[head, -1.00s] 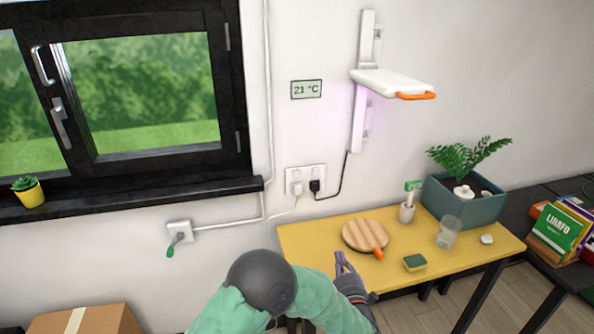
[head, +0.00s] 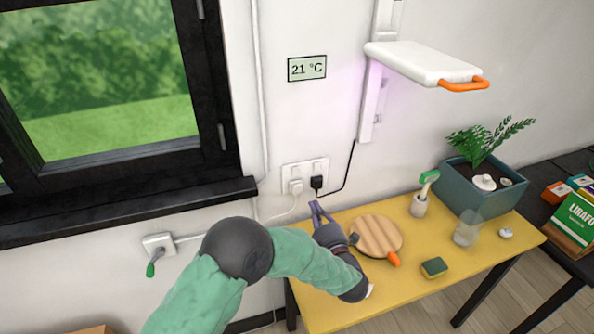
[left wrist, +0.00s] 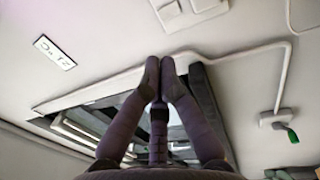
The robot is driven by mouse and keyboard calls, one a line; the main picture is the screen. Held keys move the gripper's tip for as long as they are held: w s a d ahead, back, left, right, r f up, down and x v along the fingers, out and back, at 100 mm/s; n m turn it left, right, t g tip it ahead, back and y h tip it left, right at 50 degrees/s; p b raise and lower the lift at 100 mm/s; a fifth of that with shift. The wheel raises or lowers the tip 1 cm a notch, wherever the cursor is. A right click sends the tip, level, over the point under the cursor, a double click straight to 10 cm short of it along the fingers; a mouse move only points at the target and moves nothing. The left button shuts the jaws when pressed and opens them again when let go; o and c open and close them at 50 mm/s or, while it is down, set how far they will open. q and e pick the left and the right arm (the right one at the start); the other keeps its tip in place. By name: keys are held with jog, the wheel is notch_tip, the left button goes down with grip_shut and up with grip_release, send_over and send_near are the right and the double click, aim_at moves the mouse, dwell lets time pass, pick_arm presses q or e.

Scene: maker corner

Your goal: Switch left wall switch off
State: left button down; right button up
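A white wall socket plate (head: 304,168) is on the wall above the yellow table's back edge. It has small switches along its top, a white plug (head: 296,187) at left and a black plug (head: 317,183) at right; the switches' positions are too small to tell. The plate partly shows at the top edge of the left wrist view (left wrist: 190,12). My left gripper (head: 315,208) points at the wall just below the plate, apart from the plugs. Its fingertips are together and empty in the left wrist view (left wrist: 160,64). My right gripper is not in view.
The yellow table (head: 335,310) carries a round wooden board (head: 376,236), a sponge (head: 434,268), a brush cup (head: 419,205), a glass (head: 467,230) and a planter (head: 478,190). A white lamp (head: 425,62) overhangs. A wall box (head: 157,243) with a green-tipped lever is left.

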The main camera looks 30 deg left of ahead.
aim_at(296, 168)
pick_arm(q)
jog(key=b+x, duration=0.3)
jog(key=x, duration=1)
jog(key=shift+w+a+r, duration=0.1)
jog(key=shift+w+a, duration=0.2)
jog(key=shift+w, duration=0.05)
